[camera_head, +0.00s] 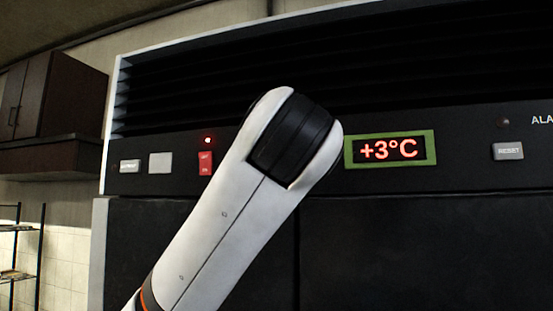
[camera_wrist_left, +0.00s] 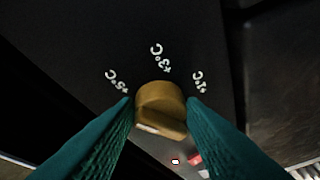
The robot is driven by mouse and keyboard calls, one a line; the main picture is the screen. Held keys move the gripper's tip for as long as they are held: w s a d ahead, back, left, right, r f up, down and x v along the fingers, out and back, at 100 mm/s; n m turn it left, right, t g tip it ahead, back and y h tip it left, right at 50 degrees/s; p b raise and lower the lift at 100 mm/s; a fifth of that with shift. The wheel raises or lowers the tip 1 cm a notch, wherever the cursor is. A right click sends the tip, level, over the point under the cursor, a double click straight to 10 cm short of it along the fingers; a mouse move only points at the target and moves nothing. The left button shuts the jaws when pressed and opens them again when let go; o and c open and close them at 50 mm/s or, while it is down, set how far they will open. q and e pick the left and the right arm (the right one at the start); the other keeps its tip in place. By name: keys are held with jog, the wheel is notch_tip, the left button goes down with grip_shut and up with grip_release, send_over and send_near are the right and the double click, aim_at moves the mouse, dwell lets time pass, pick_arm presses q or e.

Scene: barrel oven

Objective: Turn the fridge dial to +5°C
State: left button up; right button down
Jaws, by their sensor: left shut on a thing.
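The brass-coloured fridge dial (camera_wrist_left: 160,108) shows in the left wrist view, on a dark panel. White marks reading +5°C (camera_wrist_left: 118,82), +3°C (camera_wrist_left: 160,58) and +1°C (camera_wrist_left: 199,82) are arranged around it. My left gripper (camera_wrist_left: 160,99), with teal fingers, is shut on the dial, one finger on each side. In the head view my left arm hides the dial and the gripper. The fridge display (camera_head: 389,149) reads +3°C in red inside a green frame. My right gripper is not in view.
On the fridge panel are a red switch (camera_head: 205,162) with a lit red light above it, pale buttons (camera_head: 160,163) at the left and a RESET button (camera_head: 508,151) at the right. A dark vent (camera_head: 400,75) runs above. A wall cabinet (camera_head: 50,110) hangs at the far left.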

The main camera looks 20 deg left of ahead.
pick_arm(q)
jog(key=shift+a+r, duration=0.1)
dwell(0.3)
jog(key=o, duration=0.7)
jog(key=shift+o, duration=1.4)
jog(key=shift+s, duration=0.15)
jog(key=b+v, duration=1.2)
jog(key=b, duration=0.1)
